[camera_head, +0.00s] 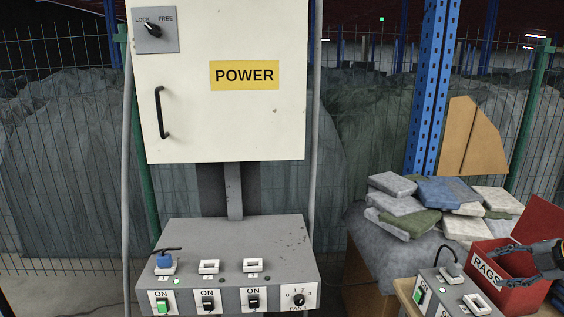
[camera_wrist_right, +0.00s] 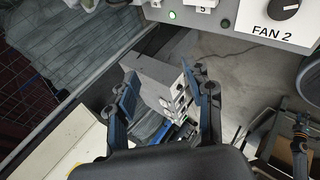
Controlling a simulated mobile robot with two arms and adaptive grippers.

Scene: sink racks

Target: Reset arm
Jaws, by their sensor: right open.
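My right gripper (camera_head: 536,262) shows at the right edge of the head view, over the red box marked RAGS (camera_head: 500,270). In the right wrist view my right gripper (camera_wrist_right: 160,78) has its two dark fingers spread apart, with nothing between them. Beyond the fingers, lower down, is a grey box with sockets and switches (camera_wrist_right: 165,88). My left gripper is in neither view.
A cream POWER cabinet (camera_head: 222,112) stands above a grey switch panel (camera_head: 225,240) with a blue plug (camera_head: 164,261) in its left socket. A second switch box (camera_head: 452,295) sits at lower right. Folded rags (camera_head: 408,222) are piled behind it. A wire fence closes the back.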

